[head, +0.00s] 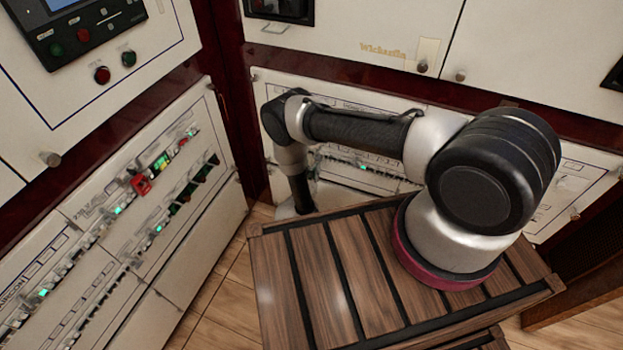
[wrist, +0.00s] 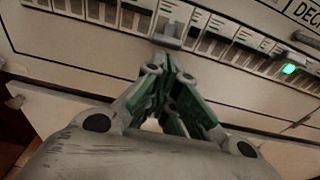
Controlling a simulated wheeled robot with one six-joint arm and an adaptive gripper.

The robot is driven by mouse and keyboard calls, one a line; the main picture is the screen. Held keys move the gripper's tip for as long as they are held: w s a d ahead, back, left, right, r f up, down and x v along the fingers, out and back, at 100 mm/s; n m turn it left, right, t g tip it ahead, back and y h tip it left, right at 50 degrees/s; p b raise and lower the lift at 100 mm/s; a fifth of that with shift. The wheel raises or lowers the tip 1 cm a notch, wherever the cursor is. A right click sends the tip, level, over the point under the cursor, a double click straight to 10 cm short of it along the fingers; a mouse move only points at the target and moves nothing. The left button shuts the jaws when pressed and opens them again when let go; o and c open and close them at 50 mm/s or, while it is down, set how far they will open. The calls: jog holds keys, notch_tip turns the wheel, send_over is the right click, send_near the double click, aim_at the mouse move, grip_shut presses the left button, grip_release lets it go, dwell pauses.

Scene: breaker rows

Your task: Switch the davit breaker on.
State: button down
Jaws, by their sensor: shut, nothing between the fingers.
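In the wrist view a row of breakers (wrist: 225,40) runs along a white panel, each with a small label above it. I cannot read the labels, so I cannot tell which one is the davit breaker. My gripper (wrist: 168,68) is shut and empty, its green-padded fingers pointing at the row. The fingertips are just below a grey breaker lever (wrist: 169,36) that sticks out of the row; I cannot tell whether they touch it. In the head view my gripper is hidden, and the arm reaches down to the back panel (head: 345,170).
One green light (wrist: 289,69) glows at the right of the row, below lettering starting "DEC". In the head view a left panel (head: 190,240) carries more breaker rows with green lights and a red part (head: 141,185). A slatted wooden top (head: 320,270) lies under my arm.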

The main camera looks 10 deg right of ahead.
jog(key=shift+w+d+f, duration=0.1)
jog(key=shift+w+d, duration=0.3)
jog(key=shift+w, duration=0.15)
jog(key=shift+s+a+r+g+y, duration=0.2)
jog(key=shift+r+g+y, duration=0.2)
jog(key=shift+g+y, duration=0.15)
dwell(0.3)
jog(key=r, duration=0.1)
jog(key=g+y, duration=0.1)
jog(key=s+r+g, duration=0.1)
jog(key=shift+s+a+r+g+y, duration=0.1)
jog(key=shift+a+r+g+y, duration=0.15)
jog(key=shift+a+r, duration=0.1)
dwell(0.4)
jog(key=shift+r, duration=0.8)
